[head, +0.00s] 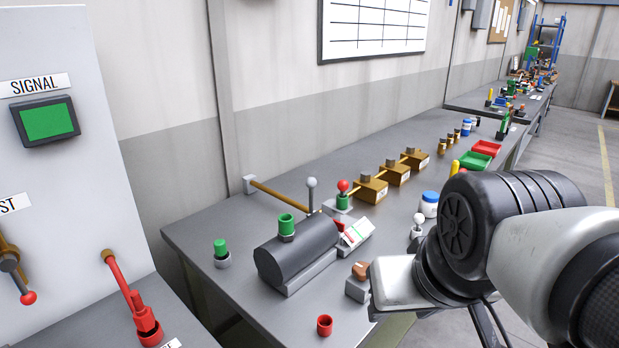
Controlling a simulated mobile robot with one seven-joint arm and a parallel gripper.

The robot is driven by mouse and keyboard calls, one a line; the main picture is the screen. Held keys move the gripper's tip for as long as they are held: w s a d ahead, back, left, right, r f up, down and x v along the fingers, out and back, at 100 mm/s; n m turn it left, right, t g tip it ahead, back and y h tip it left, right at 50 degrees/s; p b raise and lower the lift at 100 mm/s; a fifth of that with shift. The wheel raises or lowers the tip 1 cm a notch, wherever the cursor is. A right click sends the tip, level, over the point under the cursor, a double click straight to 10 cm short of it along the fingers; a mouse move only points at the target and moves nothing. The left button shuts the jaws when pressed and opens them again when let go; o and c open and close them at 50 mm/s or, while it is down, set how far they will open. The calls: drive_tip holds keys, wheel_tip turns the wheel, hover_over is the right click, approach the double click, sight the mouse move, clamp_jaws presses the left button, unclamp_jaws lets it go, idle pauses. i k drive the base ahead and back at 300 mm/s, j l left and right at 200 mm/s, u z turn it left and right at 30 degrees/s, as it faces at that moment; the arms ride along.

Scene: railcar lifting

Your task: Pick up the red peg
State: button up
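A short red cylinder with a dark hollow in its top (325,325) stands upright near the front edge of the workbench (222,292). A red upright piece (143,312) stands in a wider red socket at the lower left, beside a slanted red bar. I cannot tell for certain which of these is the red peg. My arm reaches in from the right, with a black joint and a pale metal part to the right of the red cylinder. My gripper's fingers do not show, so its opening and contents are hidden.
A dark horizontal tank (297,253) lies behind the red cylinder, with a green peg (221,247) left of it. Brass blocks (370,190) line the bench. A red tray (486,148) and green tray (474,161) stand farther back. A white signal cabinet (75,165) fills the left.

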sight(343, 184)
drive_tip(key=k+u, duration=0.3)
drive_tip(key=k, duration=0.2)
drive_tip(key=i+l+u, duration=0.2)
drive_tip(key=l+u, duration=0.25)
drive_tip(key=i+l+u, duration=0.15)
drive_tip(key=l+u, duration=0.15)
drive_tip(key=u, duration=0.15)
drive_tip(key=i+l+u, duration=0.15)
drive_tip(key=l, duration=0.4)
drive_tip(key=l+u, duration=0.15)
drive_tip(key=l, duration=0.4)
